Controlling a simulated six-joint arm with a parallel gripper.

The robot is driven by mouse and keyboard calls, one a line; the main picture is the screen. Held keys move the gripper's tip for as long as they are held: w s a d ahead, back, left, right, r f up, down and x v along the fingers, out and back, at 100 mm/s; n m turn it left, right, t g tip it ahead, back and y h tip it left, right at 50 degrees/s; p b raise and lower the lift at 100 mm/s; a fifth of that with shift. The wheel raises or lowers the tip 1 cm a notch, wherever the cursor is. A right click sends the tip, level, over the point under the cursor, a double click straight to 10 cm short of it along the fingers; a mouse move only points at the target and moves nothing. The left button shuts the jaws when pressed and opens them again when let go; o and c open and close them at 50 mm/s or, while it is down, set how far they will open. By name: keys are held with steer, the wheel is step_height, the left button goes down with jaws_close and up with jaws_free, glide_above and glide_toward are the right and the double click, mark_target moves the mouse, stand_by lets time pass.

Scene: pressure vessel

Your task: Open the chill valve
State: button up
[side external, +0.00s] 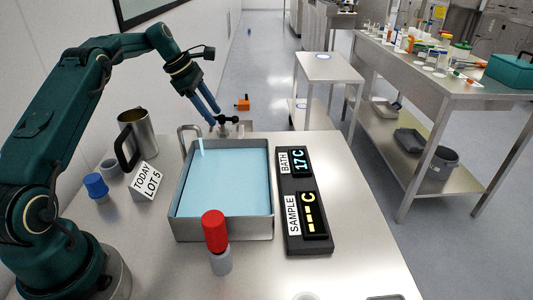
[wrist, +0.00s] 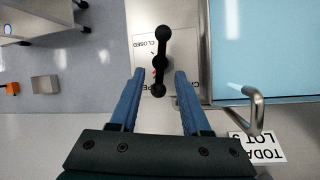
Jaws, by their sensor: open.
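The chill valve has a black bar handle with ball ends (wrist: 162,48), on a pale plate (wrist: 190,45) marked CLOSED; a second label is partly hidden by the handle and my finger. In the wrist view the bar runs nearly up and down the picture. My gripper (wrist: 160,74) is open, its two blue fingers on either side of the bar's lower end. I cannot tell whether they touch it. In the side view my gripper (side external: 214,118) points down beside the black handle (side external: 228,120), behind the bath.
The water bath (side external: 230,185) has a bent spout (side external: 188,130) with a pale stream below. The display reads BATH 17C (side external: 299,161) and SAMPLE dashes (side external: 307,215). A steel mug (side external: 140,133), TODAY LOT 5 sign (side external: 144,181), blue-capped jar (side external: 96,187) and red-capped vial (side external: 216,235) stand around it.

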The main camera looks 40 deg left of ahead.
jaws_close()
steer(key=shift+r, duration=0.1)
steer(key=shift+s+d+n+y, duration=0.1)
steer(key=shift+d+n+y, duration=0.1)
steer(key=shift+n, duration=0.3)
steer(key=shift+s+d+n+y, duration=0.1)
steer(key=shift+n+y, duration=0.1)
steer(key=shift+n, duration=0.3)
jaws_free()
steer(key=shift+a, duration=0.1)
steer(key=shift+r, duration=0.1)
